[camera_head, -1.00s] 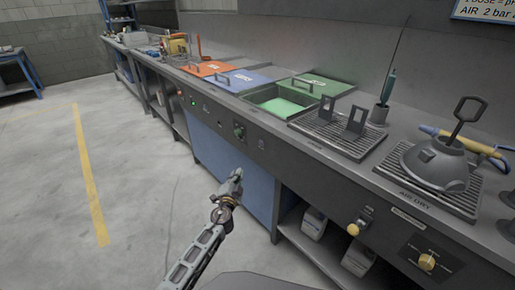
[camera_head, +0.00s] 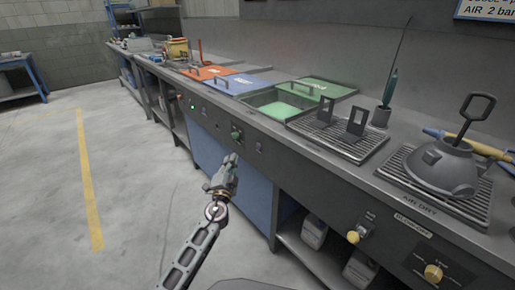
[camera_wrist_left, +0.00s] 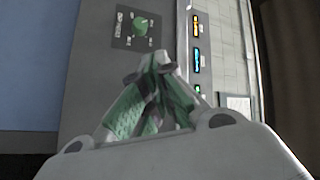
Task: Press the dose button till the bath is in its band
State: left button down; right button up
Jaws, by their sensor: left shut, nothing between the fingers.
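My left gripper (camera_head: 231,160) is shut and empty in the head view, in front of the counter's front panel, just below a green round control (camera_head: 236,134). It also shows in the wrist view (camera_wrist_left: 152,62), with its green-padded fingers together. The green control shows there too (camera_wrist_left: 142,26), on a dark marked plate, with a visible gap to the fingertips. I cannot read whether it is the dose button. A small purple-tinted square (camera_head: 258,147) sits right of it. The open bath (camera_head: 290,112) holds green liquid. Lit displays (camera_wrist_left: 196,27) show in the wrist view, too small to read.
Orange (camera_head: 208,73) and blue (camera_head: 237,83) lids lie left of the bath, a green lid (camera_head: 326,89) behind it. A drain grate (camera_head: 322,134) and a hood-shaped part (camera_head: 443,165) stand to the right. The floor at left is clear.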

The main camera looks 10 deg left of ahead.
aim_at(258, 146)
pick_arm(q)
jog(key=shift+w+d, duration=0.1)
jog(key=shift+w, duration=0.05)
jog(key=w+d+b, duration=0.1)
jog(key=w+d, duration=0.4)
jog(key=w, duration=0.1)
jog(key=shift+w, duration=0.35)
pick_arm(e)
jog(key=shift+w+a+f+t+y, duration=0.1)
jog(key=shift+a+f+t+y, duration=0.1)
jog(key=shift+f, duration=0.6)
jog(key=shift+w+a+f+t+y, duration=0.1)
jog(key=shift+a+f+t, duration=0.1)
jog(key=shift+f, duration=0.55)
pick_arm(q)
jog(key=shift+d, duration=0.1)
jog(key=shift+b, duration=0.35)
pick_arm(e)
jog(key=shift+f, duration=0.1)
pick_arm(q)
jog(key=shift+w+d+b, duration=0.25)
jog(key=shift+w+b, duration=0.05)
pick_arm(e)
jog(key=shift+f, duration=0.25)
